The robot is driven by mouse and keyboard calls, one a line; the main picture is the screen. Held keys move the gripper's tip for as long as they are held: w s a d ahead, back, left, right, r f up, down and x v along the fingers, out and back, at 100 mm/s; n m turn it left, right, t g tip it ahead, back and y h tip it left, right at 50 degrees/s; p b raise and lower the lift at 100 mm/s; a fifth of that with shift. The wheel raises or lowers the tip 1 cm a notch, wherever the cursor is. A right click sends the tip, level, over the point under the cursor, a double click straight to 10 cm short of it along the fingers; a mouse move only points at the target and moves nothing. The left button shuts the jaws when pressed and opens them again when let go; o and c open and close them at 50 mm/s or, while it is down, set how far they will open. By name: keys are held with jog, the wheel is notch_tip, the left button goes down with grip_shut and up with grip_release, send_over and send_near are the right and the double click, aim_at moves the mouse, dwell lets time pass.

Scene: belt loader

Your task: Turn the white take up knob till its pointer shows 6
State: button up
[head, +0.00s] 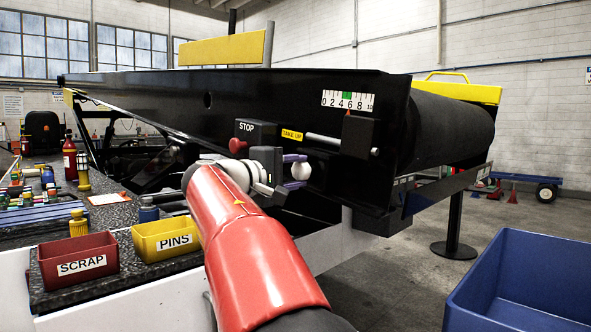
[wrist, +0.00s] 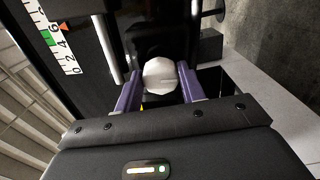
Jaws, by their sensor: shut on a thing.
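The white take up knob (head: 300,171) is on the black side of the belt loader, below the yellow TAKE UP label (head: 292,135). In the wrist view the round knob (wrist: 160,76) sits between the purple fingers of my gripper (wrist: 158,88), which is shut on it. The white scale (head: 347,101) with a green band is above. Its small red pointer (wrist: 64,27) is beside the 6 in the wrist view; I cannot tell whether it is exactly on the mark.
A red stop button (head: 238,147) is just left of my gripper. A metal rod (head: 325,139) and a black block (head: 358,133) are above the knob. Yellow PINS (head: 166,240) and red SCRAP (head: 78,262) bins stand at lower left. A blue bin (head: 520,280) is at lower right.

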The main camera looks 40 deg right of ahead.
dwell(0.4)
jog(key=o, duration=1)
jog(key=shift+c, duration=0.2)
jog(key=a, duration=0.7)
jog(key=shift+s+a+b, duration=0.3)
jog(key=shift+a+b, duration=0.05)
jog(key=shift+a, duration=0.05)
